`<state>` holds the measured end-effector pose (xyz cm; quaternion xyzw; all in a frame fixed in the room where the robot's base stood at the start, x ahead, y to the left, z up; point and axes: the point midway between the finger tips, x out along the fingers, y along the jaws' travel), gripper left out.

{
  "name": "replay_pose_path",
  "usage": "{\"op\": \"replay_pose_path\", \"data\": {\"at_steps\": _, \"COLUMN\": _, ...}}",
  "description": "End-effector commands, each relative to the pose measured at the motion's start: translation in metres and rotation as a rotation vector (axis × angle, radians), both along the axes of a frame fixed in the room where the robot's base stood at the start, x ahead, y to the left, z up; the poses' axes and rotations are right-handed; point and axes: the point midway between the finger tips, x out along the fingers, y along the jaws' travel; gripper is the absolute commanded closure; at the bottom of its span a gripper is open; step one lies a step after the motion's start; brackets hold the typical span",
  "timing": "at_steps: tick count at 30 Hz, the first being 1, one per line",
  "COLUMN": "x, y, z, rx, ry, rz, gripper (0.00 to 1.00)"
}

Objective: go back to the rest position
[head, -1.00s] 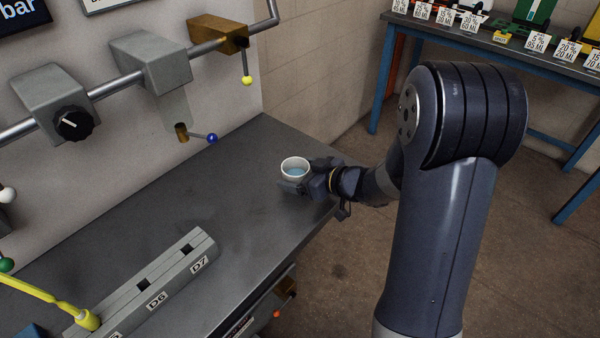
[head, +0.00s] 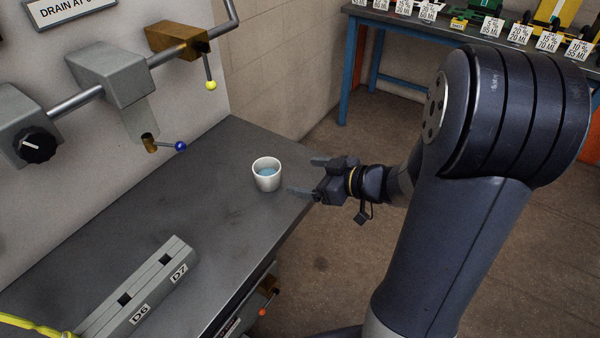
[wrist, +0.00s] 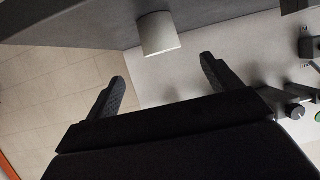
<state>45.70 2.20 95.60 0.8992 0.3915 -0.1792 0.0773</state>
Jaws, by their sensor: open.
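My gripper (head: 308,176) is open and empty at the right edge of the dark bench (head: 215,215). A white cup (head: 266,181) with blue liquid stands upright on the bench, just left of my fingertips and apart from them. In the wrist view my two fingers (wrist: 163,75) are spread wide, and the cup (wrist: 158,36) shows beyond them with nothing between the fingers.
A pipe with grey blocks, a brass valve with a yellow-tipped lever (head: 210,72) and a blue-tipped lever (head: 181,146) runs along the panel. A grey labelled rack (head: 150,285) lies at the bench front. A blue-legged table (head: 348,75) stands behind; floor right of the bench is clear.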

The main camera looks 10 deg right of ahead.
Motion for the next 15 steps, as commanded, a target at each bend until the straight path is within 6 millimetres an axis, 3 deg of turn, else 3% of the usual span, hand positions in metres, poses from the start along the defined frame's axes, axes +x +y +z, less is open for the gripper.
{"op": "replay_pose_path", "data": {"at_steps": 15, "x": 0.0034, "y": 0.0042, "z": -0.0027, "rx": 0.001, "ry": -0.001, "rz": 0.003, "gripper": 0.15}}
